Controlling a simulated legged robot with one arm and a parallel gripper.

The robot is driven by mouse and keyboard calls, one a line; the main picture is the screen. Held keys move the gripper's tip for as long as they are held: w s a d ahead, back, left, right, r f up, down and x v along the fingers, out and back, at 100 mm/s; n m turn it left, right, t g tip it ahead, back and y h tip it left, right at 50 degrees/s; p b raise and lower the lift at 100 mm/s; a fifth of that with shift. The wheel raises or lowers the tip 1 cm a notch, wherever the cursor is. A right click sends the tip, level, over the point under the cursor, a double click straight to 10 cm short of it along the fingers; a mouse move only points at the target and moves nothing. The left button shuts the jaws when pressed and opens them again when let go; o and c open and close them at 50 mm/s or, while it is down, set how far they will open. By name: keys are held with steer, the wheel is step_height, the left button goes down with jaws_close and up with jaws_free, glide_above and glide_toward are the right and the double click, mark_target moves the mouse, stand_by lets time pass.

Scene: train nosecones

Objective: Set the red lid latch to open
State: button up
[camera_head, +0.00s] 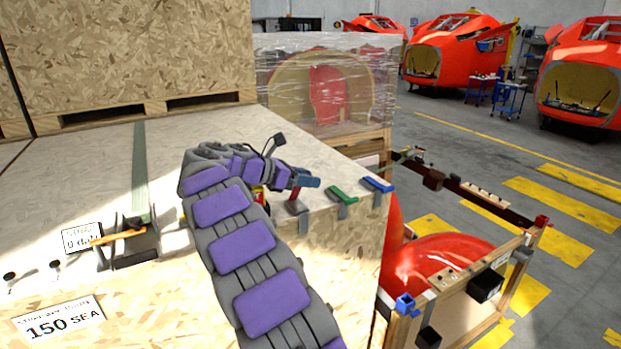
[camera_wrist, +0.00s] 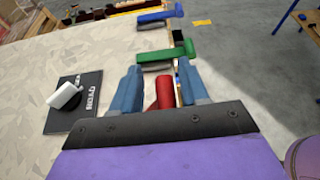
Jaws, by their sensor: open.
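The red lid latch (camera_head: 297,207) is at the right edge of the pale crate top, nearest of three coloured latches. In the wrist view the red latch (camera_wrist: 165,92) shows between my two blue fingers, its near part hidden by the gripper body. My gripper (camera_wrist: 159,68) is open, with one finger on each side of the latch; I cannot tell whether either touches it. In the head view my gripper (camera_head: 306,181) is above the latch and hides part of it.
A green latch (camera_head: 342,195) and a blue latch (camera_head: 378,185) stand farther along the same edge. A black plate with a white lever (camera_wrist: 66,97) lies left of the gripper. An open crate with a red nosecone (camera_head: 435,258) stands right, below the edge.

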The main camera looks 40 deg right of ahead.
steer(key=v, duration=1.5)
steer(key=shift+w+r, duration=0.25)
steer(key=shift+r, duration=0.1)
steer(key=s+a+f+m+y+b, duration=0.4)
steer(key=s+a+f+b, duration=0.4)
steer(key=s+f, duration=0.6)
steer(key=s+a+f+m+t+y+b, duration=0.1)
steer(key=s+a+f+m+y+b, duration=0.3)
steer(key=s+f, duration=1)
steer(key=s+a+f+m+y+b, duration=0.5)
steer(key=s+a+f+b, duration=0.8)
steer(key=f, duration=0.8)
steer(key=shift+s+f+m+t+b, duration=0.3)
steer(key=shift+s+f+m+b, duration=0.1)
steer(key=shift+s+m+b, duration=0.75)
steer(key=shift+w+a, duration=0.15)
steer(key=shift+a, duration=0.05)
